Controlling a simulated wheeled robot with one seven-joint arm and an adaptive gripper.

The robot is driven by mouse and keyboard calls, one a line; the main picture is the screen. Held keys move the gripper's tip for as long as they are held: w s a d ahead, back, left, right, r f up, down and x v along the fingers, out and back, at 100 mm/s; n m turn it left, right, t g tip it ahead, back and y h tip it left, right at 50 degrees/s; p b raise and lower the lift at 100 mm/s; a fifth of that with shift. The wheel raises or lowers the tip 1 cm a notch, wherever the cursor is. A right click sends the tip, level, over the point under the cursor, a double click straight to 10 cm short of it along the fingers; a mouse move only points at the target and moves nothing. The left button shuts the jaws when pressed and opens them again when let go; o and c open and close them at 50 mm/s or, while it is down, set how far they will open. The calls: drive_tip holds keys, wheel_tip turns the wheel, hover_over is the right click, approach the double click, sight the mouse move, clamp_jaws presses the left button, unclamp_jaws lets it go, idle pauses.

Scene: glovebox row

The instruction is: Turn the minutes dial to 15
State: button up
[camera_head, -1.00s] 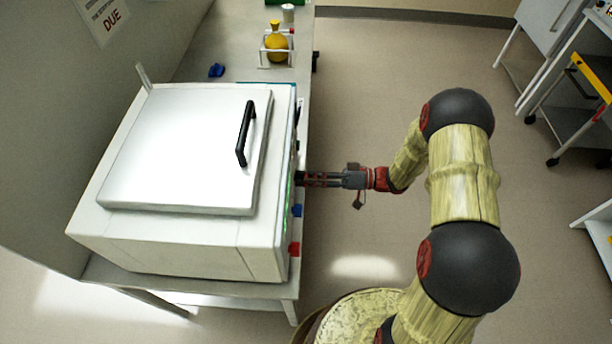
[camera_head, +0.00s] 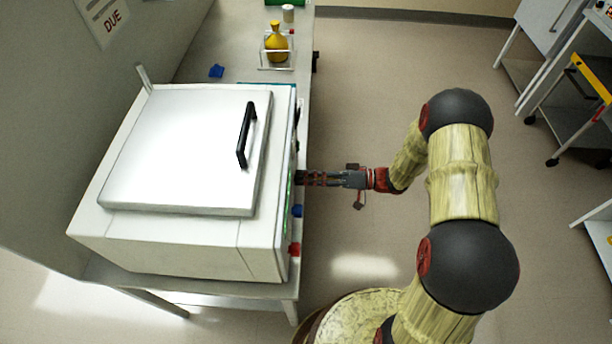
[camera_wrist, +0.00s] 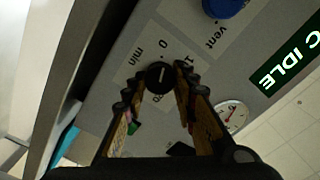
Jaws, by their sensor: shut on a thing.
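The minutes dial (camera_wrist: 160,77) is a small black knob with a white pointer line on the grey panel, beside the printed "min" and "0". Part of a "10" shows by the right finger. My gripper (camera_wrist: 156,82) has one finger on each side of the dial and is shut on it. In the head view my gripper (camera_head: 304,178) reaches from the right to the front panel of the white machine (camera_head: 180,245). The dial itself is hidden there.
A blue knob (camera_wrist: 223,7) marked "vent", a round gauge (camera_wrist: 232,116) and a green "IDLE" display (camera_wrist: 290,66) are near the dial. A red knob (camera_head: 294,249) is lower on the panel. A yellow flask (camera_head: 277,43) stands in a rack behind the machine.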

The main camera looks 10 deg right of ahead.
drive_tip(key=shift+s+f+m+p, duration=0.15)
drive_tip(key=shift+m+p, duration=2.2)
drive_tip(key=shift+m, duration=3.25)
drive_tip(key=shift+w+f+m+p, duration=0.1)
drive_tip(key=shift+m+p, duration=2.2)
drive_tip(key=shift+m, duration=3.3)
drive_tip(key=o, duration=1.1)
drive_tip(key=shift+o, duration=0.3)
drive_tip(key=s+d, duration=0.2)
drive_tip(key=d, duration=0.9)
drive_tip(key=shift+s+d, duration=0.15)
drive_tip(key=shift+d, duration=0.25)
